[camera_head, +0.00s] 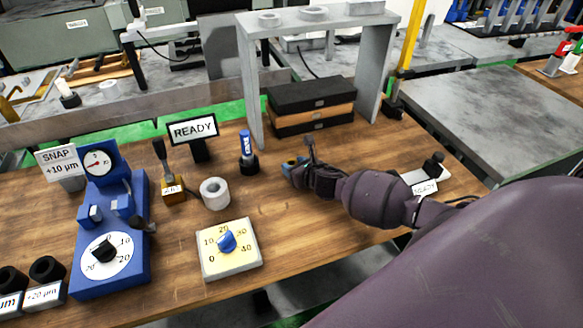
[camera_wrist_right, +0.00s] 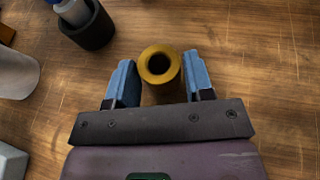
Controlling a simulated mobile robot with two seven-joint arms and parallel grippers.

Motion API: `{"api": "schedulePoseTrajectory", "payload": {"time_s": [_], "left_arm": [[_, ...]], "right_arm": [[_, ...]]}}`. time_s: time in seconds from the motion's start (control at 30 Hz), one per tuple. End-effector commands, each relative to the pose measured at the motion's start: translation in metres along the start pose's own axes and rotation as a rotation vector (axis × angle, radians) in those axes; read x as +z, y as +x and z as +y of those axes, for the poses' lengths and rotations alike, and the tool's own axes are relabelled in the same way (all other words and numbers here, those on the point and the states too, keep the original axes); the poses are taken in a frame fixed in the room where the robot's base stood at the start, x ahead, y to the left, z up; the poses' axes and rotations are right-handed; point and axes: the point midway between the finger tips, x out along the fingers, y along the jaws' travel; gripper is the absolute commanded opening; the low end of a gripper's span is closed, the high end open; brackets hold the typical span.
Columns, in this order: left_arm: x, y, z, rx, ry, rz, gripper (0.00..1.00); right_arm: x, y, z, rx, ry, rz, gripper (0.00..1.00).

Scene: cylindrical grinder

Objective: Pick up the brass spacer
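The brass spacer (camera_wrist_right: 160,66) is a gold-coloured hollow cylinder with a dark bore, standing upright on the wooden bench in the right wrist view. My right gripper (camera_wrist_right: 160,84) has its two blue fingers on either side of the spacer, with narrow gaps showing on both sides. The fingers are open and not closed on it. In the head view my right gripper (camera_head: 291,164) is low over the bench, right of the blue marker holder; the spacer is hardly visible there, mostly hidden by the gripper. My left gripper is not in view.
A blue marker in a black holder (camera_head: 248,164) and a white roll (camera_head: 214,194) stand left of the gripper. A dial box (camera_head: 230,262) is in front. Dark stacked blocks (camera_head: 311,97) lie behind under a grey stand (camera_head: 252,85). A READY sign (camera_head: 193,131) stands back left.

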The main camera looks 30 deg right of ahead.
Motion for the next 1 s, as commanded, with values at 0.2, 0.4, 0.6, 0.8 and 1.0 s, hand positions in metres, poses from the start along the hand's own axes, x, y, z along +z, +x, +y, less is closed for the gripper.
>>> {"api": "schedulePoseTrajectory", "payload": {"time_s": [0.2,0.4,0.6,0.8,1.0], "left_arm": [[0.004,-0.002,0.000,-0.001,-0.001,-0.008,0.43],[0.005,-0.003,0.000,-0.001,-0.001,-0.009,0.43],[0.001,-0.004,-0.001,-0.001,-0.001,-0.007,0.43],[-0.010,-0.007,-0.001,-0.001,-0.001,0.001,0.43],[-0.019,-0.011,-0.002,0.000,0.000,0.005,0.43]], "right_arm": [[0.000,0.000,0.000,0.000,0.000,0.000,0.14],[0.001,0.000,0.000,0.000,0.000,-0.001,0.09],[0.009,-0.003,-0.001,0.000,-0.003,-0.003,0.09],[0.043,-0.016,-0.001,0.001,-0.006,-0.007,0.09],[0.090,-0.036,-0.001,0.001,-0.007,-0.006,0.09]]}}
